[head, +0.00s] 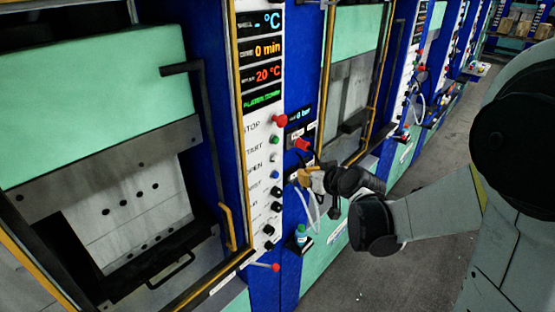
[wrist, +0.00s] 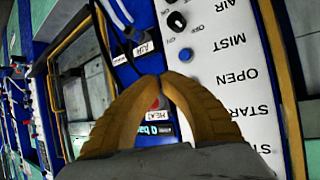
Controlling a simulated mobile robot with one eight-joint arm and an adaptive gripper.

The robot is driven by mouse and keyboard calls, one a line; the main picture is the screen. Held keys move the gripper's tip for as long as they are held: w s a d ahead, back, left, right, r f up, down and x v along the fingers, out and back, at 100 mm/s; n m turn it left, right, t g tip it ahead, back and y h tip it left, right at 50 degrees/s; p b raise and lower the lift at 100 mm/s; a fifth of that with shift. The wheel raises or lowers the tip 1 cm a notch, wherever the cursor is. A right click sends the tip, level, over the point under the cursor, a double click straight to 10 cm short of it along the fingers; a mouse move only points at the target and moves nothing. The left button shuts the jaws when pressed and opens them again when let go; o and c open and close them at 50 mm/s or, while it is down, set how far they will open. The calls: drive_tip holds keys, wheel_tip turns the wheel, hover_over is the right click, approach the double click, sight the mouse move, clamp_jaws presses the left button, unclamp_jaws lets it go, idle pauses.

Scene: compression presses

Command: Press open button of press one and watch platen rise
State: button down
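The press on the left (head: 95,90) has a large pale green upper block over a grey plate with several dark holes. Its white control panel (head: 262,215) carries a red STOP button (head: 279,120), a green button (head: 274,140) and a blue button (head: 274,174). In the wrist view the blue button (wrist: 185,54) lies near the upside-down OPEN and MIST labels. My gripper (head: 302,178) is shut and empty, right of the panel's lower buttons. In the wrist view its yellow fingertips (wrist: 165,76) meet just left of and below the blue button, apparently apart from it.
A black knob (wrist: 177,21) sits near the blue button. A red button (head: 302,144) is right of the panel. Cables hang beside my gripper, above a small bottle (head: 301,234). A second press (head: 358,45) stands farther right. Grey floor (head: 400,270) is open at lower right.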

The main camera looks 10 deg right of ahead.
sight(276, 159)
drive_tip(key=w+a, duration=0.4)
drive_tip(key=w, duration=0.1)
drive_tip(key=shift+w, duration=0.25)
drive_tip(key=shift+w+a, duration=0.1)
idle(1.3)
drive_tip(key=shift+w+a+b, duration=0.15)
drive_tip(key=shift+w+b, duration=0.1)
drive_tip(key=shift+b, duration=0.1)
